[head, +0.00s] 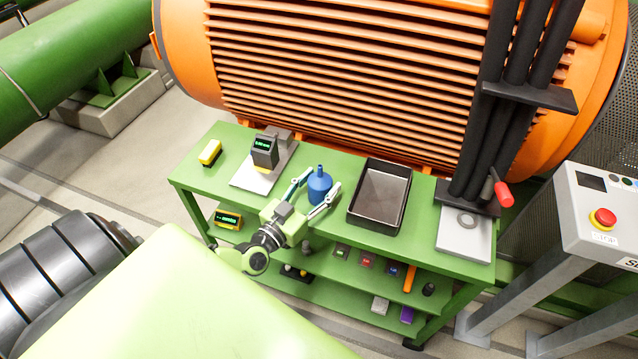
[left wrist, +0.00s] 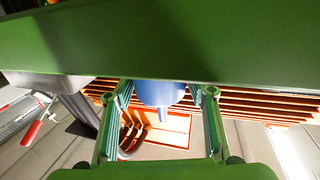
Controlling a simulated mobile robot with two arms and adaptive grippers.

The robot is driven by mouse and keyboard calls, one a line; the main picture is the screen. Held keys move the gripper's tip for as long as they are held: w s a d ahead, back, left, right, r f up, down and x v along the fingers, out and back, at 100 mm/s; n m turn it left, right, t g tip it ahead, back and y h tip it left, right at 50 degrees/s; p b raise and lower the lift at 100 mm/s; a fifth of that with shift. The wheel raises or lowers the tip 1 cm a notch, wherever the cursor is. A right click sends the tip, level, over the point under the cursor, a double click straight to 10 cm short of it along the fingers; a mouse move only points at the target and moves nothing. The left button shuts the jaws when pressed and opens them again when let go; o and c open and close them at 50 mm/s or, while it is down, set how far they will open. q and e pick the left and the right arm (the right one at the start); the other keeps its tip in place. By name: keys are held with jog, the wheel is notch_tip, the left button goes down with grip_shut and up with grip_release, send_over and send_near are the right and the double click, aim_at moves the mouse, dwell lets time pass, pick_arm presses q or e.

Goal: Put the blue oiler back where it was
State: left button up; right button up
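The blue oiler (head: 319,187) stands upright on the green bench top (head: 340,224), between the scale and the dark tray. My left gripper (head: 322,180) is open, with one finger on each side of the oiler. In the left wrist view, the oiler (left wrist: 158,93) shows between the two spread fingers (left wrist: 160,115), with a visible gap on both sides. That view appears upside down, with the spout pointing down the picture. My right gripper is not in view.
A dark open tray (head: 381,194) stands right of the oiler. A scale with a display (head: 265,151) and a yellow device (head: 210,153) are to the left. A grey plate with a ring (head: 463,237) is at the right end. The lower shelf holds several small items.

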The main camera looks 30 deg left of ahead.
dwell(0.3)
pick_arm(q)
jog(key=shift+r, duration=0.15)
jog(key=s, duration=1.2)
jog(key=shift+a, duration=0.2)
